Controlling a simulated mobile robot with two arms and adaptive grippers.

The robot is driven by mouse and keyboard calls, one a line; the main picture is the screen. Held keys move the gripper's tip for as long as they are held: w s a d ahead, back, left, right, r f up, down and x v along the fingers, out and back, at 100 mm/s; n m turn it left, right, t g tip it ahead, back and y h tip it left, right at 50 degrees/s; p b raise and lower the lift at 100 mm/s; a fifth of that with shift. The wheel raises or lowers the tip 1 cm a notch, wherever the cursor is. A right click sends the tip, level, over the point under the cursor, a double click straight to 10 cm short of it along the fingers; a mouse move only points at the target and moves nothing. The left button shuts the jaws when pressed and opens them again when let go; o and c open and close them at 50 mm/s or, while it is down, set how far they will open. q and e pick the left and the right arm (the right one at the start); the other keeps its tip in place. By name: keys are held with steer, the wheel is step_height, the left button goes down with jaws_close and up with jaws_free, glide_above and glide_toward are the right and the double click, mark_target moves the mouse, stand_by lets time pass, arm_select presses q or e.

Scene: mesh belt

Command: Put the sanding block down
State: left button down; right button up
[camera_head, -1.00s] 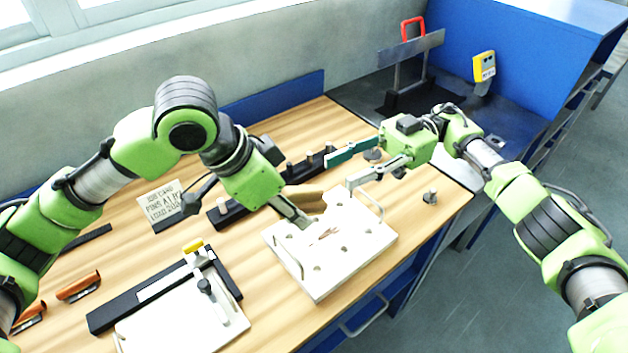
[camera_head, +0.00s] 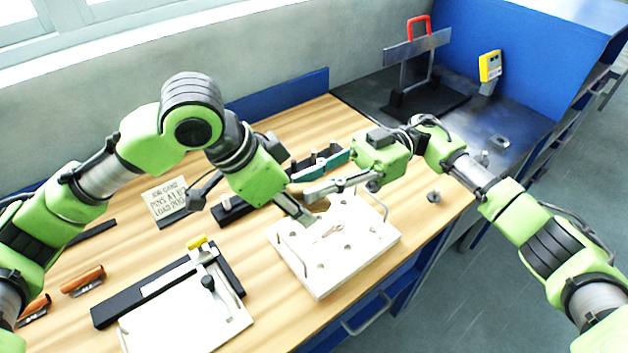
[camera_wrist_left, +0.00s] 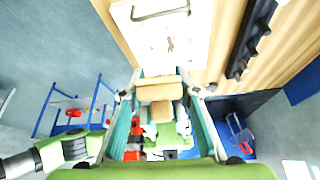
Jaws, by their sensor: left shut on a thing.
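The sanding block, a tan block (camera_wrist_left: 158,92), shows between the fingers of my left gripper (camera_wrist_left: 160,84) in the left wrist view. In the head view my left gripper (camera_head: 305,217) points down over the white board (camera_head: 325,265), and the block is mostly hidden behind it and the right fingers. My right gripper (camera_head: 303,185) reaches in from the right, its fingers spread apart, close to the left gripper. I cannot tell whether the right fingers touch the block.
The white board has holes and wire handles. A clamp fixture (camera_head: 165,286) with a pale plate stands at front left. A sign card (camera_head: 168,197), orange-handled tools (camera_head: 83,281) and a dark peg rail (camera_head: 232,212) lie around. A metal knob (camera_head: 434,197) stands near the right table edge.

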jaws_close()
arm_select(q)
steer(key=c, duration=1.5)
jaws_free()
steer(key=shift+o, duration=0.2)
